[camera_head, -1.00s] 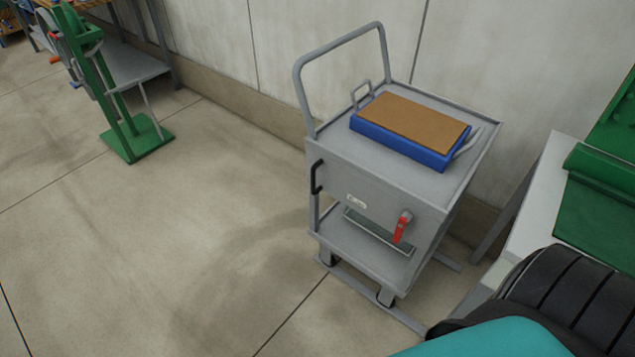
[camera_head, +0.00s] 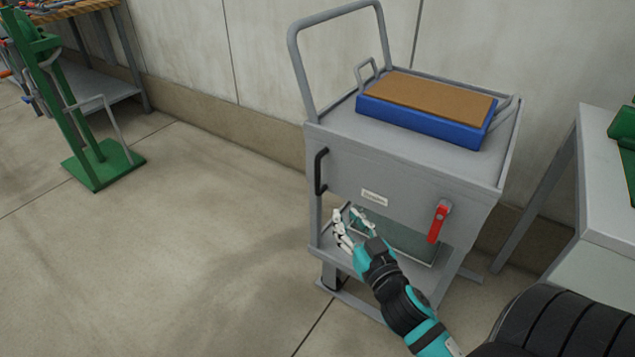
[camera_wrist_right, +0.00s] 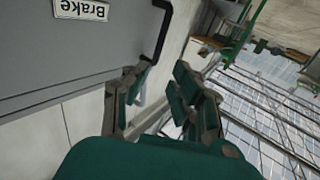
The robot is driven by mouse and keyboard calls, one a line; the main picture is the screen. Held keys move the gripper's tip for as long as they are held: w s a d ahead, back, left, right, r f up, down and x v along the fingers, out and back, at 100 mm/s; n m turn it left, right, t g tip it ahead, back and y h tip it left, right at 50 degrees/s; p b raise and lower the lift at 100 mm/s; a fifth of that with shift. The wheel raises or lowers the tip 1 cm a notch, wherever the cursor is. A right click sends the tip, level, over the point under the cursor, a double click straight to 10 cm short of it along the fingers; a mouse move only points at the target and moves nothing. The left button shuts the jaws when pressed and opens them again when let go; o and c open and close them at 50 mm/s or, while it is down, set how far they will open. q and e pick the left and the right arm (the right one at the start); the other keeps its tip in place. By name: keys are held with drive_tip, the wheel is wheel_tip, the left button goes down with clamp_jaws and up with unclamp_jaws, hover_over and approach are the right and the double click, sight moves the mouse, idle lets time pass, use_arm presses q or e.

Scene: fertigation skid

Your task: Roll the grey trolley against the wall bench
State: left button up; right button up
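The grey trolley (camera_head: 345,150) stands near the wall, with a push hoop at its left end and a blue box with a brown top (camera_head: 425,105) on it. Its front panel has a black handle (camera_head: 320,172) at the left, a small label (camera_head: 374,197) and a red lever (camera_head: 437,222) hanging down. In the right wrist view the label (camera_wrist_right: 80,9) reads "Brake", upside down, and the black handle (camera_wrist_right: 161,32) is beyond the fingers. My right gripper (camera_head: 354,214) is open and empty in front of the panel, below and right of the handle. My left gripper is out of view.
A grey-topped bench (camera_head: 610,215) with a green item stands at the right, close to the trolley. A green stand (camera_head: 92,155) is on the floor at the left, before a workbench (camera_head: 100,75). The floor between stand and trolley is clear.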

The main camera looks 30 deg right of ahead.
sight(319, 176)
drive_tip(key=w+d, duration=0.1)
drive_tip(key=w, duration=0.4)
drive_tip(key=w+d+b, duration=0.1)
drive_tip(key=w, duration=0.5)
drive_tip(key=w+d, duration=0.1)
drive_tip(key=w, duration=0.4)
drive_tip(key=shift+w+d, duration=0.15)
drive_tip(key=shift+w, duration=0.2)
clamp_jaws()
